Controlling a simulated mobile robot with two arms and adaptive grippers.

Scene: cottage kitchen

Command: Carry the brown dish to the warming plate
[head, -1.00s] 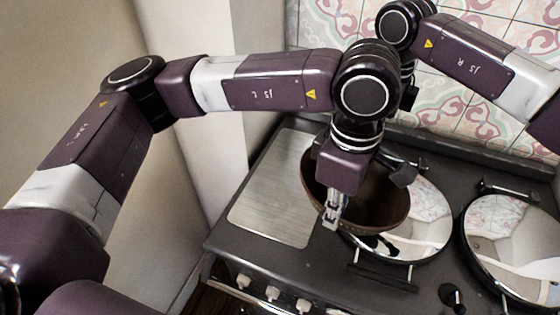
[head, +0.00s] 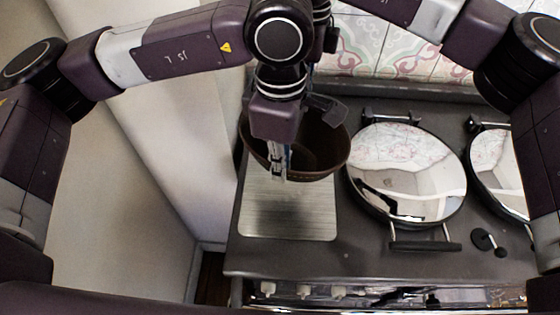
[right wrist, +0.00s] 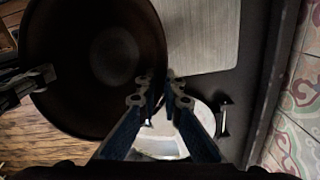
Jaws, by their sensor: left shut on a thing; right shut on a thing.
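The brown dish (head: 322,150) is a deep round bowl, held upright above the far part of the warming plate. The warming plate (head: 290,218) is a flat brushed-metal rectangle on the stove's left side; its near part is bare. My left gripper (head: 279,168) is shut on the dish's near rim. In the right wrist view the dish (right wrist: 60,75) fills the left side, and my right gripper (right wrist: 163,88) is shut on its rim. My left gripper (right wrist: 42,78) shows across the dish there. My right gripper is hidden behind my left wrist in the head view.
A round shiny lid (head: 408,172) with a front handle lies right of the dish, and a second lid (head: 500,170) lies further right. A tiled wall (head: 385,50) rises behind the stove. A pale wall (head: 130,130) stands close on the left.

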